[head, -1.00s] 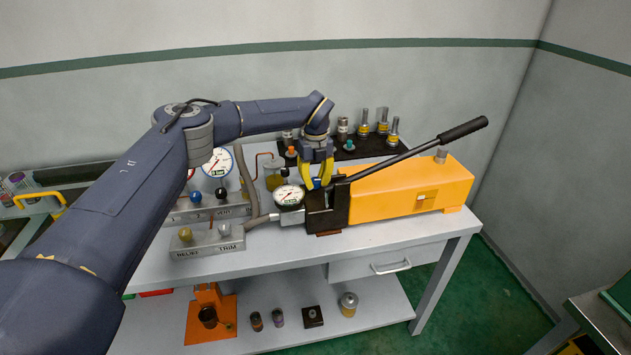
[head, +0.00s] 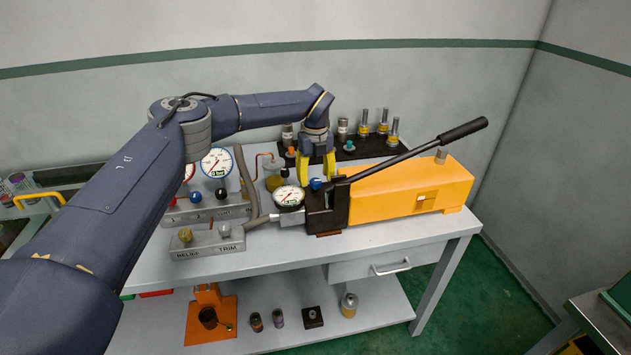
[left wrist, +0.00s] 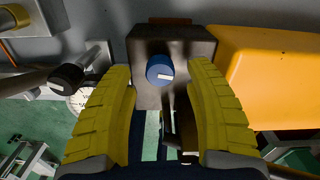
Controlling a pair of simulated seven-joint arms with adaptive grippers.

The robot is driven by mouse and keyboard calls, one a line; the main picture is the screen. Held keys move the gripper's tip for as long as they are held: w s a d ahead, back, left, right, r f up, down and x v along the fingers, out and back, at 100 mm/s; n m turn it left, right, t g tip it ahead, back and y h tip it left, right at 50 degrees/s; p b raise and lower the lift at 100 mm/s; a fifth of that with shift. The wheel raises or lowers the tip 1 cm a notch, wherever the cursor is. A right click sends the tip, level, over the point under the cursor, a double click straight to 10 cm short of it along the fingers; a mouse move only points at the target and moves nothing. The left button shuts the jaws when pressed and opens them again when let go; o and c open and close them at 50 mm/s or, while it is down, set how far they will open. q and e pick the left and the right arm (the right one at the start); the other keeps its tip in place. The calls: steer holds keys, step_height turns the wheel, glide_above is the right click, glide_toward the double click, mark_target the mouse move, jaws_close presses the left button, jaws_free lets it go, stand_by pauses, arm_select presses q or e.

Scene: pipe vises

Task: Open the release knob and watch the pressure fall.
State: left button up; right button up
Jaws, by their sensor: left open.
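A blue knob (head: 315,184) with a white mark sits on the black block (head: 325,211) at the left end of the orange hand pump (head: 410,192). My left gripper (head: 317,176) is open above the knob. In the left wrist view the blue knob (left wrist: 160,70) shows between the spread yellow fingertips (left wrist: 162,78), with a gap on each side. A small round pressure gauge (head: 289,197) stands just left of the block; its needle is too small to read surely. My right gripper is not in view.
The pump's long black lever (head: 462,130) slants up to the right. A grey valve block marked RELIEF and TRIM (head: 208,248) stands at the front left, with a larger gauge (head: 217,162) behind it. Several fittings stand on a black tray (head: 365,150) behind the pump.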

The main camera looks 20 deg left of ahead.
mark_target(316, 181)
arm_select(q)
step_height(316, 181, up, 10)
stand_by(0.5)
steer(key=shift+s+d, duration=0.1)
